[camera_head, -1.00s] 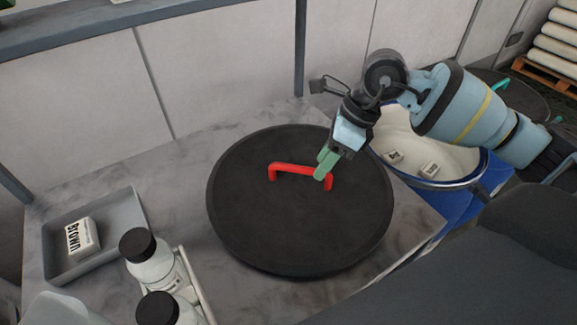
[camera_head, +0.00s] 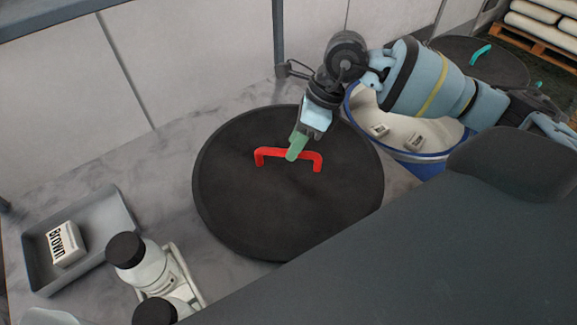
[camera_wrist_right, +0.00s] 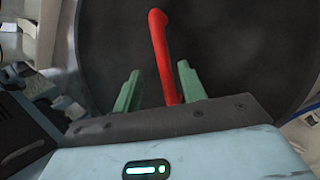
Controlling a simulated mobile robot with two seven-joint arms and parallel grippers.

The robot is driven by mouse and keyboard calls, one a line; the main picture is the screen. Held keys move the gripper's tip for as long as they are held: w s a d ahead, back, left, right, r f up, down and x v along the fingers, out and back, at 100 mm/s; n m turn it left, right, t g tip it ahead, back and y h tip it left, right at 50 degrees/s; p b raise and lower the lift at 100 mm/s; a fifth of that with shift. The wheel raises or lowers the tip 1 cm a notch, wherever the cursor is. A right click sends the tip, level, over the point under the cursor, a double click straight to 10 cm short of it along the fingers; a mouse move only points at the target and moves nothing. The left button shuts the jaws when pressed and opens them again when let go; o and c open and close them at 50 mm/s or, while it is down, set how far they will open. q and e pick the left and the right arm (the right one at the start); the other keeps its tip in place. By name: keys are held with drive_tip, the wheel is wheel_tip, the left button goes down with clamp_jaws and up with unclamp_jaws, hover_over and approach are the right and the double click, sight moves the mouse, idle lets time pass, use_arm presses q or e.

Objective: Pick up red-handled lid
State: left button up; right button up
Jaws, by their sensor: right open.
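The lid (camera_head: 240,205) is a large, round, dark disc lying flat on the grey marbled table. Its red handle (camera_head: 268,153) is a raised bar near the middle of the disc. My right gripper (camera_head: 294,152) comes from the upper right, with green fingertips at the middle of the handle. In the right wrist view the right gripper (camera_wrist_right: 158,85) is open, and the red handle (camera_wrist_right: 160,50) runs lengthwise between its two green fingers. I cannot tell whether either finger touches the handle. My left gripper is not in view.
A grey tray (camera_head: 38,268) with a box labelled Brown (camera_head: 67,243) is at the left. Dark-capped white bottles (camera_head: 142,266) stand at the front left. A blue-rimmed tub (camera_head: 440,155) of pale material is at the right. A wall stands behind.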

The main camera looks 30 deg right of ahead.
drive_tip(key=x, duration=0.4)
drive_tip(key=shift+w+f, duration=0.35)
clamp_jaws()
drive_tip(key=shift+r, duration=0.1)
idle(1.0)
